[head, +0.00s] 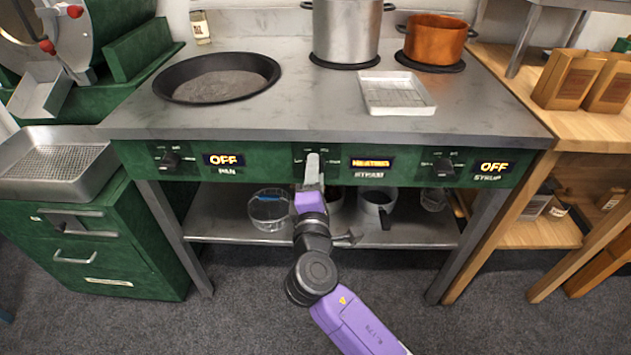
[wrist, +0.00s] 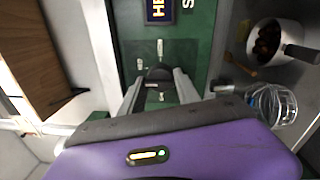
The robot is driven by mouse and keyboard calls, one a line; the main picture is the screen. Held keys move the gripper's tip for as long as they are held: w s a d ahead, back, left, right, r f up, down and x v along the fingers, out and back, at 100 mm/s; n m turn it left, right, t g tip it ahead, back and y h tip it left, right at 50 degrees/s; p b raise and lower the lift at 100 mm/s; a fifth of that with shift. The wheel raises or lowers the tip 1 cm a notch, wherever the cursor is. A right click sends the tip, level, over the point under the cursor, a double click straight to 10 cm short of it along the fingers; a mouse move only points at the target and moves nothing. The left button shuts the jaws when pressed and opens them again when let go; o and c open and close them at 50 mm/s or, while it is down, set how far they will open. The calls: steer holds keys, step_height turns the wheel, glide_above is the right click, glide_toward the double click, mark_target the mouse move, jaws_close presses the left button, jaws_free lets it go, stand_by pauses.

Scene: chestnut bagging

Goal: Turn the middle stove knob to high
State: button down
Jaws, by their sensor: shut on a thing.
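The middle stove knob is on the green front panel, left of a lit display (head: 371,162) reading HEATING above the label STEAM. My gripper (head: 313,163) reaches up to the panel and covers most of the knob in the head view. In the wrist view the dark knob (wrist: 157,75) sits between the two grey fingers of my gripper (wrist: 158,87), which is shut on it. The exact angle of the knob is hard to read.
The left knob (head: 169,160) and right knob (head: 443,167) have displays reading OFF, labelled PAN and SYRUP. A black pan (head: 217,78), steel pot (head: 346,30), copper pot (head: 436,40) and white tray (head: 396,92) are on the stove top.

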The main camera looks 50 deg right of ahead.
steer(key=shift+w+a+f+m+g+b, duration=0.1)
steer(key=shift+m+g+b, duration=0.3)
steer(key=shift+m+b, duration=3.7)
steer(key=shift+f+m+g+b, duration=0.1)
steer(key=shift+m+g+b, duration=0.3)
steer(key=shift+m+b, duration=3.65)
steer(key=m+p, duration=0.2)
steer(key=shift+m, duration=0.35)
steer(key=shift+r, duration=0.1)
steer(key=c, duration=0.9)
jaws_free()
steer(key=shift+r, duration=0.1)
steer(key=shift+a, duration=0.1)
steer(key=p+v, duration=0.2)
steer(key=v, duration=0.5)
steer(key=shift+s+a, duration=0.25)
